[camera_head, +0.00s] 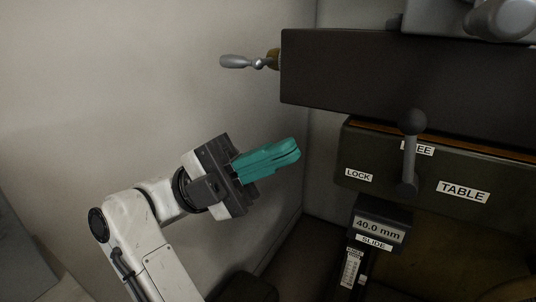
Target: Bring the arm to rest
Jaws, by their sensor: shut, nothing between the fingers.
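My gripper (297,151) has teal fingers that are closed together with nothing between them. It is in the middle of the head view, raised in the air and pointing to the right and slightly up. My white arm (155,230) comes up from the lower left and bends toward the right. The fingertips appear a little left of the dark machine's panel (343,185); the exact gap in depth cannot be told.
A dark block (340,70) with a grey handle (242,62) juts in above my gripper. A "40.0 mm" slide display (380,231) is below. The pale wall (120,90) side at left is clear.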

